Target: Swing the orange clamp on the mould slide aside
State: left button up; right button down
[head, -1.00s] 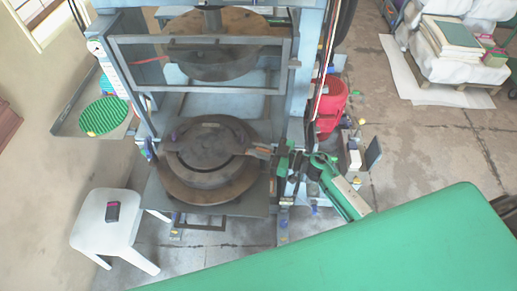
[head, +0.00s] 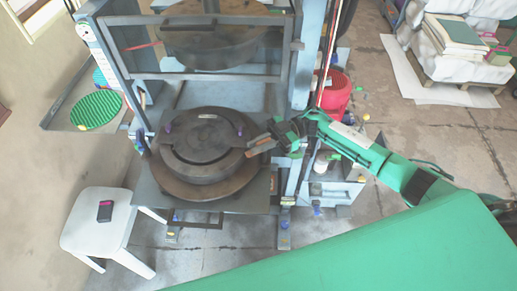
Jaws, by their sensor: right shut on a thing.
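The round dark mould (head: 202,152) lies on the slide plate (head: 240,203) of the press. A small brownish-orange piece, which looks like the clamp (head: 259,141), shows at the mould's right edge. My right gripper (head: 262,146) reaches it from the right. It is shut on what looks like this clamp. The fingertips are small and partly merge with it, so the exact grip is hard to see. My left gripper is not in view.
The press frame with a clear guard (head: 195,48) stands over the mould. A white stool (head: 92,215) with a dark device is at the left. A red bin (head: 335,92) stands behind my right arm. A green surface (head: 400,250) fills the lower right.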

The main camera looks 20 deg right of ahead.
jog(key=shift+s+n+g+h+b, duration=0.1)
jog(key=shift+n+g+h+b, duration=0.2)
jog(key=shift+n+g+b, duration=0.75)
jog(key=shift+g, duration=0.25)
jog(key=c, duration=1.4)
grip_release()
jog(key=shift+c, duration=0.2)
notch_tip(320, 180, up, 20)
jog(key=b, duration=0.2)
jog(key=shift+b, duration=0.35)
